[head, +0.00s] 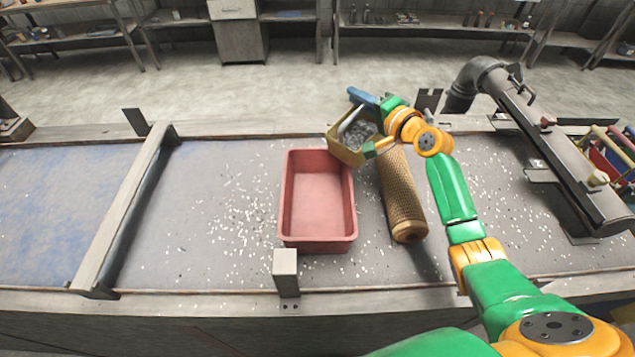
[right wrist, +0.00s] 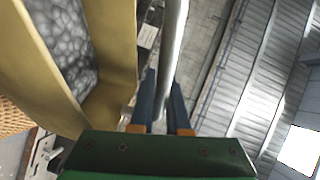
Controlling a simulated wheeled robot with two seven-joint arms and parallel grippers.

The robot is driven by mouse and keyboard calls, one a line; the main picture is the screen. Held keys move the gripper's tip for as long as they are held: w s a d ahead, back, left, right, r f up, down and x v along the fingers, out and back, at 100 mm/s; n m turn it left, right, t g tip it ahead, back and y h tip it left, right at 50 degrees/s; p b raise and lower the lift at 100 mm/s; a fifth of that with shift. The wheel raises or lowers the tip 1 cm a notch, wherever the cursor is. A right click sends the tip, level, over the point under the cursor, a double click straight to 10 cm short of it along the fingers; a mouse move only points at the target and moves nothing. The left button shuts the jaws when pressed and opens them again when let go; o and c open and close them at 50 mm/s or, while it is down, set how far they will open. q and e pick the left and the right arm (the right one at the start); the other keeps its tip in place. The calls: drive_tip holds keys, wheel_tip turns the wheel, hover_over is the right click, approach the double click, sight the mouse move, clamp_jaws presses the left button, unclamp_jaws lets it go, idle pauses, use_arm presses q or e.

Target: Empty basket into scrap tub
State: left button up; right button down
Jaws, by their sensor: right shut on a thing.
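The basket (head: 346,154) is a small yellow-brown box with grey scrap in it. It hangs tilted above the far right corner of the red scrap tub (head: 318,238). The tub stands on the bench and its visible floor looks empty. My right gripper (head: 364,98) is at the basket's far upper side. In the right wrist view, the blue fingers (right wrist: 165,105) are shut on the basket's metal handle bar (right wrist: 173,50), and the basket wall (right wrist: 112,50) with grey lumps inside shows at left. My left gripper is not in view.
A brown mesh tube (head: 402,200) lies close to the tub's right side. A dark pipe fixture (head: 550,140) stands at right. A metal post (head: 286,270) stands at the tub's near edge. A raised bar (head: 130,215) crosses the bench at left. Small white scraps litter the grey surface.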

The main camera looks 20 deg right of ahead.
drive_tip(key=s+a+r+n+t+p, duration=0.1)
drive_tip(key=s+a+r+n+p, duration=0.1)
drive_tip(key=a+n, duration=0.3)
drive_tip(key=shift+s+a+r+t, duration=0.15)
drive_tip(key=shift+s+r+t, duration=0.15)
drive_tip(key=shift+s+r, duration=0.35)
drive_tip(key=shift+s+a+n, duration=0.1)
drive_tip(key=shift+a+n, duration=0.2)
drive_tip(key=shift+n, duration=0.1)
drive_tip(key=s+a+f+n+t+y+b, duration=0.2)
drive_tip(key=a+n+b, duration=0.3)
drive_tip(key=n+b, duration=0.3)
drive_tip(key=shift+s+a+f, duration=0.3)
drive_tip(key=shift+s+f, duration=0.25)
idle(0.6)
drive_tip(key=shift+s+a+n+b, duration=0.3)
drive_tip(key=shift+a+n, duration=0.15)
drive_tip(key=shift+n, duration=0.45)
